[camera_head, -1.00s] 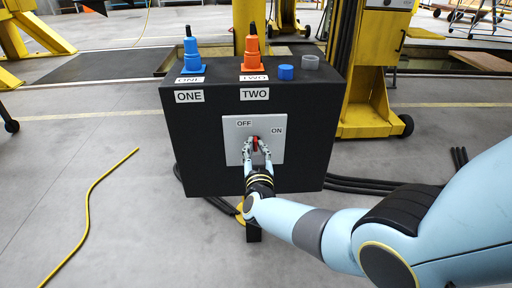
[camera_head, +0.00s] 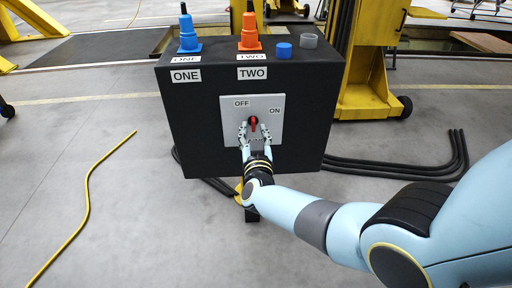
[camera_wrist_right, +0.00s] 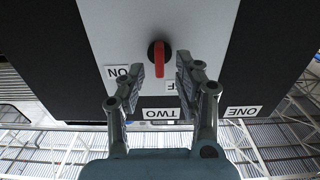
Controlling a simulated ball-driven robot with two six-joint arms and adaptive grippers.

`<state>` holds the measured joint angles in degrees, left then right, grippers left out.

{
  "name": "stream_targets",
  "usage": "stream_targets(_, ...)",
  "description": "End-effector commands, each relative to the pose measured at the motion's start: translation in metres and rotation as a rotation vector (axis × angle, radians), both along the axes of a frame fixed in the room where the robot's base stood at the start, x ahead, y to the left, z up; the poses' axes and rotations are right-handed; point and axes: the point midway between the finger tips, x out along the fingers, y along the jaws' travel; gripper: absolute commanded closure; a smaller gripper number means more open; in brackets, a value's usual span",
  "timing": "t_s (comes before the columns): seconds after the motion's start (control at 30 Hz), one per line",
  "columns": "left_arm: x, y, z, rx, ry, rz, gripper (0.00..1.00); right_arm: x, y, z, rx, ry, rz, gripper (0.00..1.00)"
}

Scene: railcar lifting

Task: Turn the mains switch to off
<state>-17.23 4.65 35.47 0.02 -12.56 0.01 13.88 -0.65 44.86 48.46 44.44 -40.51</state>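The mains switch is a red handle (camera_head: 253,123) on a black round base, on a light grey plate (camera_head: 270,142) on the front of a black box. In the right wrist view, which is upside down, the red handle (camera_wrist_right: 159,60) points close to the OFF label (camera_wrist_right: 171,87), away from the ON label (camera_wrist_right: 118,72). My right gripper (camera_head: 245,130) is open and empty in front of the plate. In the wrist view its two fingers (camera_wrist_right: 160,72) stand apart on either side of the handle, with clear gaps. My left gripper is not in view.
On the box top stand a blue plug (camera_head: 188,36) and an orange plug (camera_head: 249,34), labelled ONE and TWO, plus a blue cap (camera_head: 284,50) and a grey ring (camera_head: 309,41). A yellow post (camera_head: 365,70) stands behind. Black cables (camera_head: 400,170) lie at right; the floor left is mostly clear.

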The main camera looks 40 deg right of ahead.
Motion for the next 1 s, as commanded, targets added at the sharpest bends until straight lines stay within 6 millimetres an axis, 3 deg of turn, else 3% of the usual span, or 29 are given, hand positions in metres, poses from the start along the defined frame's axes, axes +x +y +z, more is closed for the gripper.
stream_targets(0.2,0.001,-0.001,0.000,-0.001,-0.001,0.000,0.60,-0.045,0.027,-0.001,0.004,0.001,-0.001,0.66)
stream_targets(0.43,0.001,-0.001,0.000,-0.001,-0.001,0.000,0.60,-0.078,0.047,-0.001,0.002,0.002,-0.001,0.66)
stream_targets(1.0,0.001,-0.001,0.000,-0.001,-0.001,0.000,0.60,-0.086,0.052,0.000,0.001,0.001,0.000,0.66)
